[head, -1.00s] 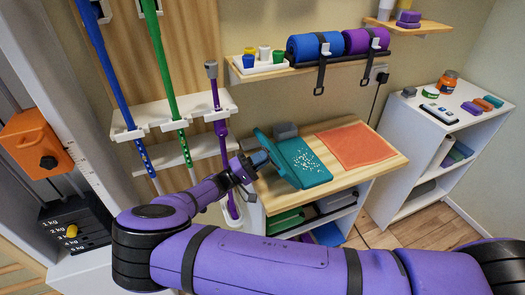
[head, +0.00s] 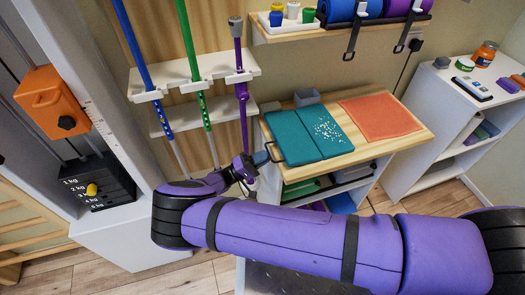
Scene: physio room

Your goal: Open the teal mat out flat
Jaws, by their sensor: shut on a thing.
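The teal mat (head: 296,138) lies on the wooden top of a low cabinet (head: 381,144) in the head view. Its left half is plain and its right half carries white speckles, with a crease line between them. Both halves look flat, side by side. My gripper (head: 266,156) is at the mat's left edge, low beside the tabletop, and is shut on that edge. The fingertips are small in the picture, and the exact grip is hard to make out.
An orange mat (head: 381,117) lies flat to the right of the teal mat. A small grey block (head: 307,96) stands behind the teal mat. Upright blue, green and purple poles (head: 241,100) stand in a white rack to the left.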

